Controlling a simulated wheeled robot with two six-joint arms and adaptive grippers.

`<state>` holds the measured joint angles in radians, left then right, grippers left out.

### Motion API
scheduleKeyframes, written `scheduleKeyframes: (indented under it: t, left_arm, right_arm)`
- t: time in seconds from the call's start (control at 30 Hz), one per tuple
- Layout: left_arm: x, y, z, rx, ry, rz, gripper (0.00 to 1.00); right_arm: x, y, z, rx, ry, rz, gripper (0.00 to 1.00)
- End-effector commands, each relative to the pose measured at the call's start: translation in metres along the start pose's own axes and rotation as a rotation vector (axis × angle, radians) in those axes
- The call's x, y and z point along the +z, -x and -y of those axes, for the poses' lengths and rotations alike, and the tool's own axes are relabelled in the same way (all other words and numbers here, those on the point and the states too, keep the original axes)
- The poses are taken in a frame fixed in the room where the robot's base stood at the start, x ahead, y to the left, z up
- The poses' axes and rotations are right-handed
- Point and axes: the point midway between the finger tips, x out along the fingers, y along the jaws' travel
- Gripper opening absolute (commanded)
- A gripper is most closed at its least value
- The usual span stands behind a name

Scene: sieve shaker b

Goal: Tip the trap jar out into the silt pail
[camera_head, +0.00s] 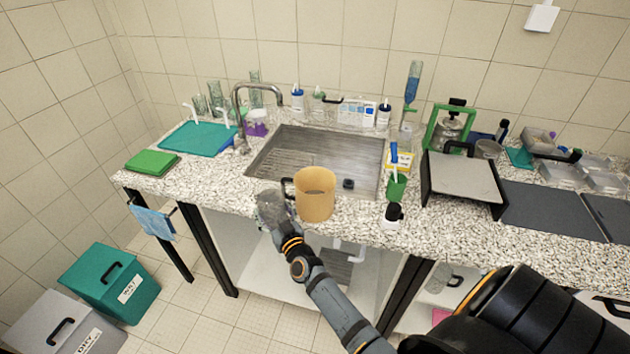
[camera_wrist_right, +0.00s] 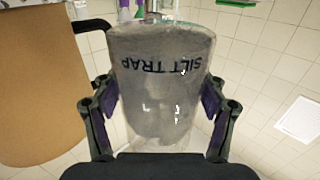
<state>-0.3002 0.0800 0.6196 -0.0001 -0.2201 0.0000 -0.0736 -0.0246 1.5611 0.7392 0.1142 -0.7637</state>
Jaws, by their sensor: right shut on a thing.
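My right gripper (camera_head: 274,224) is shut around the trap jar (camera_head: 271,206), a clear jar at the front edge of the counter, just left of the tan pail. In the right wrist view the jar (camera_wrist_right: 160,75) sits between both fingers (camera_wrist_right: 158,100). Its "SILT TRAP" lettering reads upside down there, and its inside looks grey and cloudy. A tan pail (camera_head: 316,197) with a black handle, apparently the silt pail, stands at the sink's front edge. It also shows at the left of the right wrist view (camera_wrist_right: 45,90). Its inside bottom is hidden. My left gripper is out of view.
Behind is a steel sink (camera_head: 320,155) with a tap (camera_head: 240,105). A green cup (camera_head: 396,187) with a brush and a dark-capped bottle (camera_head: 392,214) stand right of the pail. A scale-like device (camera_head: 464,178) is further right. Green mats (camera_head: 152,161) lie at left.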

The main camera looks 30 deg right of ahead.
Motion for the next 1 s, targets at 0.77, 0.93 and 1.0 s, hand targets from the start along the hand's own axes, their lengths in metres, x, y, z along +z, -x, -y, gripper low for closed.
scheduleKeyframes:
  t: [0.77,0.93,1.0]
  left_arm:
    - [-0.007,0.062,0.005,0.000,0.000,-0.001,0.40]
    - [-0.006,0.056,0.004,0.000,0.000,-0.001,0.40]
    - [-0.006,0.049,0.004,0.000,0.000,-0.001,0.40]
  right_arm:
    - [-0.060,0.000,0.000,0.000,-0.003,0.000,0.24]
    - [-0.053,0.010,0.003,-0.006,-0.004,-0.004,0.24]
    - [-0.047,0.022,0.008,-0.013,-0.006,-0.008,0.24]
